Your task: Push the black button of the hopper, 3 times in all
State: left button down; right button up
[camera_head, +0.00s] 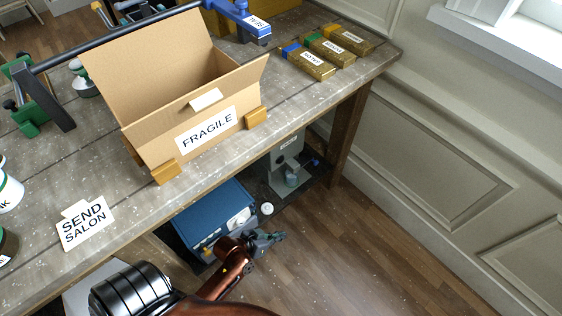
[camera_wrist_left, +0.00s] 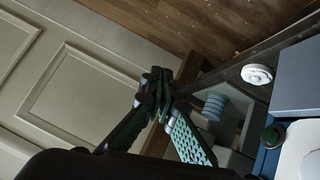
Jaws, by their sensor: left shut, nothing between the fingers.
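A pale grey stand with a small label, which looks like the hopper (camera_head: 283,158), is on the dark shelf under the table. A small blue-grey ribbed cup (camera_head: 291,180) is at its base. In the left wrist view the cup (camera_wrist_left: 215,106) shows beside a pale grey body (camera_wrist_left: 237,135), partly behind my fingers. I cannot make out the black button in either view. My left gripper (camera_head: 281,236) is shut and empty, below and in front of the shelf in the head view. In the left wrist view its fingertips (camera_wrist_left: 154,76) meet. My right gripper is not in view.
The tabletop (camera_head: 215,165) overhangs the shelf, and a wooden leg (camera_head: 348,130) stands on the right. The floor in front is clear.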

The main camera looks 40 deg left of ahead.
aim_at(281, 160)
pick_arm(q)
jog(key=w+a+r+n+t+y, duration=0.1)
jog(key=w+r+n+t, duration=0.2)
jog(key=w, duration=0.5)
jog(key=w+a+r+n+t+y, duration=0.1)
jog(key=w+r+n+t+y, duration=0.15)
jog(key=w, duration=0.55)
jog(key=w+a+r+n+y, duration=0.1)
jog(key=w+a+n+y, duration=0.3)
jog(key=n+y, duration=0.6)
jog(key=shift+w+a+n+g+y, duration=0.35)
jog(key=shift+a+n+g, duration=0.15)
jog(key=shift+a, duration=0.75)
jog(key=shift+r, duration=0.1)
